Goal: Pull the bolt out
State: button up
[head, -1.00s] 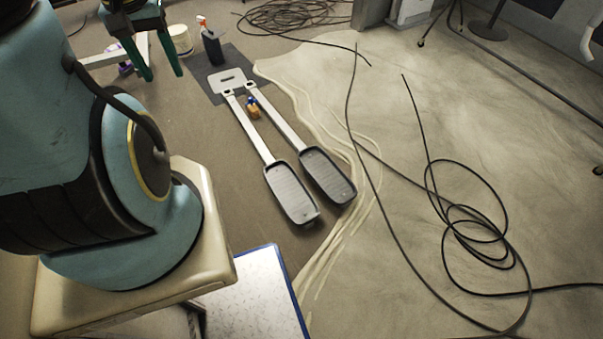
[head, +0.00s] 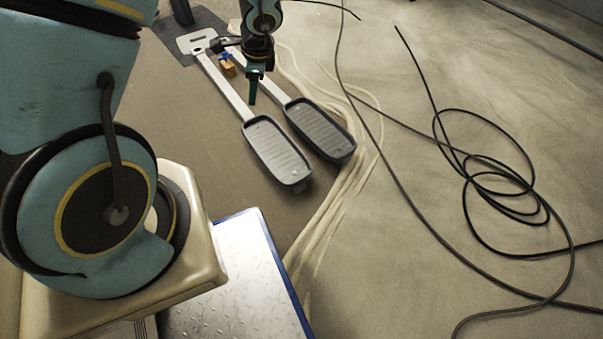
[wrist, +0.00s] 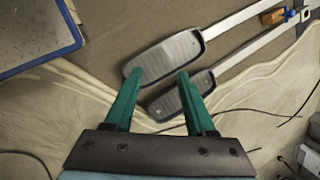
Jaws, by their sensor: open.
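My gripper (head: 253,88) hangs above the elliptical's pedal arms, pointing down. In the wrist view my gripper (wrist: 160,76) is open and empty, its two green fingers apart over the two grey pedals. One pedal (head: 277,153) lies on the left, the other pedal (head: 322,130) on the right. In the wrist view the nearer-to-centre pedal (wrist: 165,56) shows beyond the fingertips. Light metal bars run from the pedals to a plate (head: 197,40) at the far end. I cannot make out a bolt for certain in any view.
A small orange and blue object (head: 227,65) lies between the bars, also in the wrist view (wrist: 273,17). A blue-edged metal platform (head: 245,280) is near my base. Black cable (head: 490,190) coils on the floor at right. Brown floor left of the pedals is clear.

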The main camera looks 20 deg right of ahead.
jog(key=s+d+f+m+b, duration=0.2)
jog(key=d+f+m+b, duration=0.15)
jog(key=f, duration=0.45)
jog(key=s+d+f+m+b, duration=0.2)
jog(key=d+f+m+b, duration=0.15)
jog(key=f, duration=0.55)
jog(key=m+b, duration=0.4)
jog(key=b, duration=0.1)
send_near(295, 172)
jog(key=b+x, duration=0.7)
jog(key=b, duration=0.1)
jog(key=shift+a+f, duration=0.1)
jog(key=shift+f, duration=0.15)
jog(key=shift+c, duration=0.3)
grip_shut()
